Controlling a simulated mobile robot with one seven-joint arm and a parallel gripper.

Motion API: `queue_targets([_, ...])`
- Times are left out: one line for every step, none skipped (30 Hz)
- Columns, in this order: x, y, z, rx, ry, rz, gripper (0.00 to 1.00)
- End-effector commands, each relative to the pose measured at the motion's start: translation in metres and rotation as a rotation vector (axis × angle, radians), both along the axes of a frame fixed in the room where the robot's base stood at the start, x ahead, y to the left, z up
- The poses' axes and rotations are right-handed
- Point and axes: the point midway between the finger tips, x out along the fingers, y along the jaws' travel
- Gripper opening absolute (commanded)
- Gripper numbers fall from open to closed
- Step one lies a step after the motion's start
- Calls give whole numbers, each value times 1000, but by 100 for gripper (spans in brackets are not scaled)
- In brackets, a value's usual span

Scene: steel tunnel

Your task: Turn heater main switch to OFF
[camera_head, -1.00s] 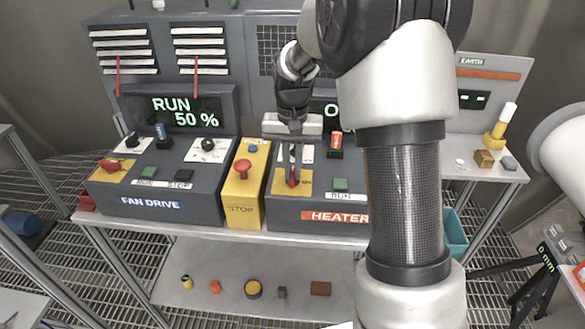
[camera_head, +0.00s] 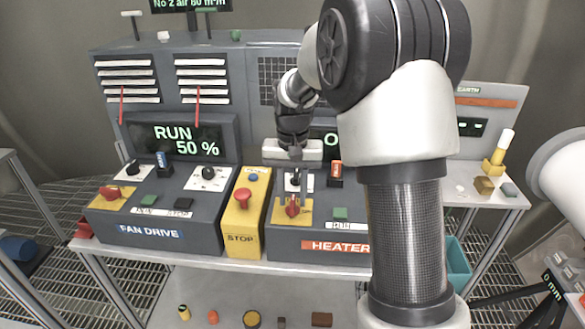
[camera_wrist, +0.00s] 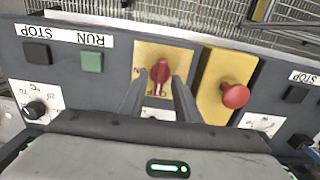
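The heater main switch is a red knob (camera_head: 292,209) on a yellow plate (camera_head: 279,213) at the left of the heater panel. In the wrist view the same red knob (camera_wrist: 160,72) shows upside down, its handle pointing down the picture toward a partly covered label. My gripper (camera_head: 293,193) points down at the knob. In the wrist view my gripper (camera_wrist: 161,80) is open, one finger on each side of the knob. I cannot tell whether the fingers touch it. The heater display (camera_head: 329,140) is mostly hidden by my arm; only an "O" shows.
A yellow box with a red stop button (camera_head: 243,198) stands just left of the heater panel. Further left is the fan drive panel (camera_head: 151,229), its display reading RUN 50 %. A green button (camera_head: 340,213) sits right of the switch. A yellow-and-white handle (camera_head: 497,153) stands at right.

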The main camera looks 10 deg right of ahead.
Motion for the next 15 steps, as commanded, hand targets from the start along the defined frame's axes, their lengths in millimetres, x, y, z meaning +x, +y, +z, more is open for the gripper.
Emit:
queue_targets([1, 0, 8, 0, -4, 0, 30])
queue_targets([1, 0, 14, 0, -4, 0, 30])
queue_targets([1, 0, 23, 0, -6, 1, 30])
queue_targets([1, 0, 30, 0, -6, 1, 30])
queue_targets([1, 0, 37, 0, -6, 1, 30])
queue_targets([2, 0, 47, 0, -7, 1, 30])
queue_targets([1, 0, 54, 0, -6, 1, 30])
queue_targets([1, 0, 62, 0, -7, 1, 30])
queue_targets([1, 0, 72, 0, -7, 1, 30])
queue_targets([1, 0, 79, 0, -6, 1, 30])
queue_targets([1, 0, 87, 0, -6, 1, 30])
queue_targets([1, 0, 97, 0, -7, 1, 30])
queue_targets([1, 0, 104, 0, -6, 1, 30])
queue_targets([1, 0, 111, 0, -6, 1, 30])
queue_targets([1, 0, 120, 0, -6, 1, 30])
